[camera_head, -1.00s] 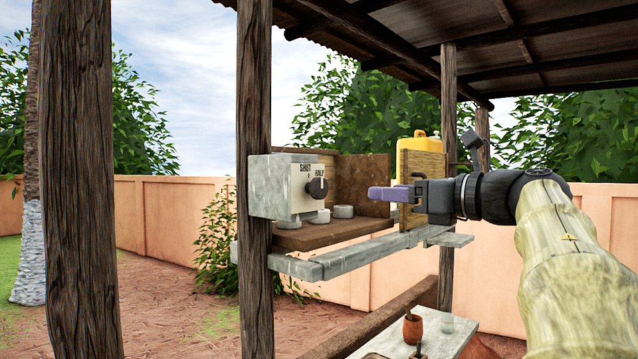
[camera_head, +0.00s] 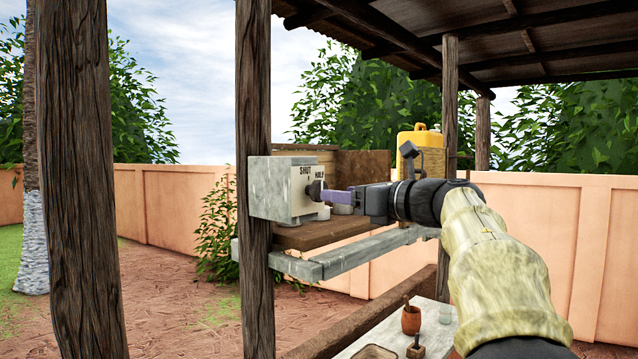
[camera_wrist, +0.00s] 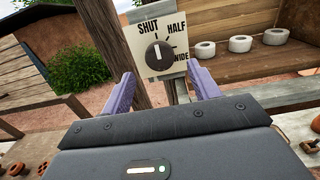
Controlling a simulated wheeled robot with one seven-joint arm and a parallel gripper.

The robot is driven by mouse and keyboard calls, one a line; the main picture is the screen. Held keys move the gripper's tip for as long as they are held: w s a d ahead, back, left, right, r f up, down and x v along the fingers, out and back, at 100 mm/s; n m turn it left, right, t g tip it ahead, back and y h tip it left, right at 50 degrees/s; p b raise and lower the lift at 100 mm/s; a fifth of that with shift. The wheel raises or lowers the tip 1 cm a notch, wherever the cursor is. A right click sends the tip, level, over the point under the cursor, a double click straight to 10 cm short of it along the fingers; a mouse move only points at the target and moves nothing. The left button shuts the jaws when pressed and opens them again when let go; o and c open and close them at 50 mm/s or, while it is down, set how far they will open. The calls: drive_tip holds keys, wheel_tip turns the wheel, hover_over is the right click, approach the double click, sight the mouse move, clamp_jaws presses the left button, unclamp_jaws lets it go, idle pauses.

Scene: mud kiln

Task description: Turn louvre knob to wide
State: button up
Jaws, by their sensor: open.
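The louvre knob (camera_wrist: 158,54) is a dark round dial on a pale plate (camera_wrist: 152,30) marked SHUT, HALF and WIDE. Its white line points up, nearest SHUT. In the head view the knob (camera_head: 314,189) sits on the front of a grey box (camera_head: 272,190) fixed by a wooden post. My gripper (camera_wrist: 161,69) is open, with its purple fingers to the left and right of the knob and clear gaps on both sides in the wrist view. In the head view the fingertips (camera_head: 326,195) are at the knob and partly hide it; contact cannot be told.
A grey-edged shelf (camera_head: 340,259) runs below the box and my gripper. Several white rings (camera_wrist: 238,44) sit on a wooden shelf to the right. A yellow container (camera_head: 420,150) stands behind my arm. A wooden post (camera_head: 254,120) rises beside the box.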

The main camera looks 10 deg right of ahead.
sight(318, 191)
drive_tip(key=p+x, duration=0.2)
drive_tip(key=x, duration=0.5)
drive_tip(key=shift+a+p, duration=0.1)
drive_tip(key=shift+p, duration=0.2)
drive_tip(key=c, duration=0.9)
